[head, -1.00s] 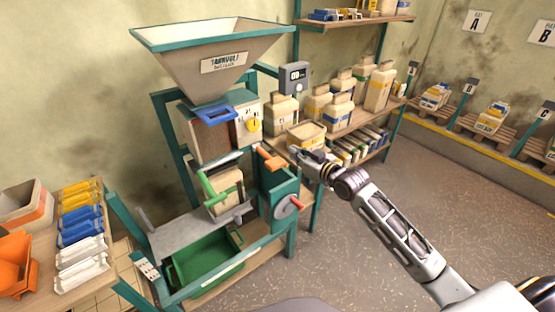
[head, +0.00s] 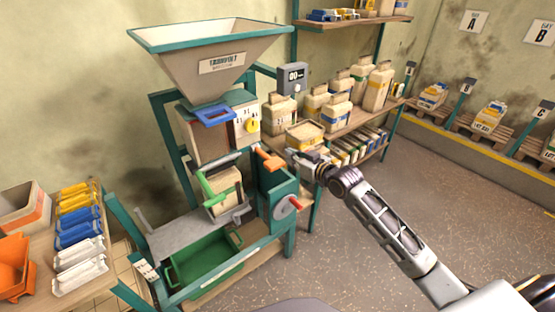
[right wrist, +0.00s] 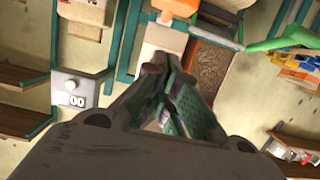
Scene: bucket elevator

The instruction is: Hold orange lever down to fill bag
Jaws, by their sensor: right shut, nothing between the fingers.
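The orange lever (head: 268,158) sticks out from the teal housing on the right of the filling machine. It also shows at the top edge of the right wrist view (right wrist: 176,7). A beige bag (head: 226,188) stands upright under the spout, behind the green lever (head: 212,190). My right gripper (head: 290,154) is shut and empty, just right of the orange lever. I cannot tell whether it touches the lever. In the right wrist view the fingertips (right wrist: 160,66) are together, below the orange piece. My left gripper is not in view.
The hopper (head: 212,62) tops the machine; a display (head: 293,77) reads 00. A red-handled crank (head: 290,206) sits below the lever. A green tray (head: 200,262) lies low in front. Shelves with bags (head: 340,110) stand behind my right gripper. Open floor lies right.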

